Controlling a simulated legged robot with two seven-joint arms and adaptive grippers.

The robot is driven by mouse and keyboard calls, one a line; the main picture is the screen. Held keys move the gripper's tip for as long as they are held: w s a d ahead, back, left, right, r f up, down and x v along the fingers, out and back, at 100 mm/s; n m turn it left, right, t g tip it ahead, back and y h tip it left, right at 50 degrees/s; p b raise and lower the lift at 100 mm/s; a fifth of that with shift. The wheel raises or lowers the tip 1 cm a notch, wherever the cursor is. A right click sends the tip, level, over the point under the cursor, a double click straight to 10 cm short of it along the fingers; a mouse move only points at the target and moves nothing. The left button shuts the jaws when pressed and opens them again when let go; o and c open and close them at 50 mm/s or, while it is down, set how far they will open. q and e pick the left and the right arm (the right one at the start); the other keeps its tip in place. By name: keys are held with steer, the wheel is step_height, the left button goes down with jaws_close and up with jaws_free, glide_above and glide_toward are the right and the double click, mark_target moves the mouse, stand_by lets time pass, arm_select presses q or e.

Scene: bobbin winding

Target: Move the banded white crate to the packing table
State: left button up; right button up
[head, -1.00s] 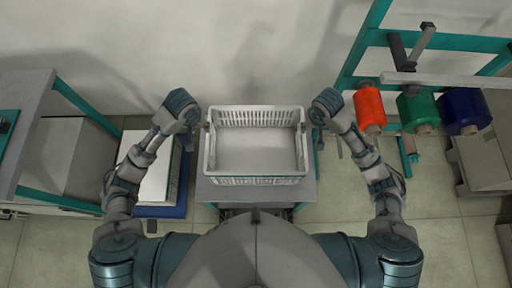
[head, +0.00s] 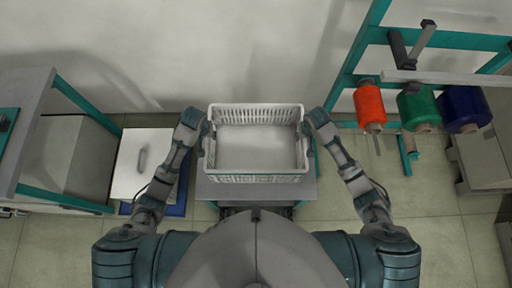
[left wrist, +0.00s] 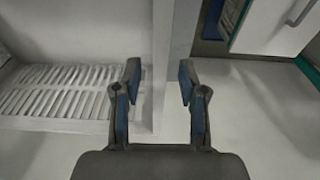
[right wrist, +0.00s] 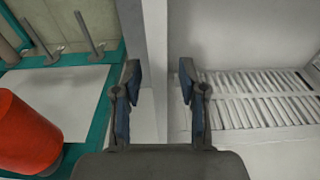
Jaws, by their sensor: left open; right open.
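Neither gripper visibly clamps the wall. I cannot tell which surface is the packing table.
A grey bench (head: 32,125) with teal legs stands at the left, beside a white box with a handle (head: 140,165). At the right, a teal rack (head: 372,60) carries orange (head: 369,104), green (head: 417,108) and blue (head: 464,108) bobbins. Floor (head: 435,235) is clear at lower right.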

arm_select(q)
steer(key=shift+w+f, duration=0.15)
steer(key=shift+f, duration=0.8)
steer(key=shift+w+f, duration=0.1)
steer(key=shift+f, duration=0.8)
arm_select(e)
steer(key=shift+w+f, duration=0.2)
steer(key=shift+f, duration=1.65)
arm_select(q)
steer(key=shift+c, duration=0.3)
arm_select(e)
steer(key=shift+c, duration=0.3)
arm_select(q)
jaws_close()
arm_select(e)
jaws_close()
arm_select(q)
steer(key=shift+r, duration=0.1)
arm_select(e)
steer(key=shift+r, duration=0.1)
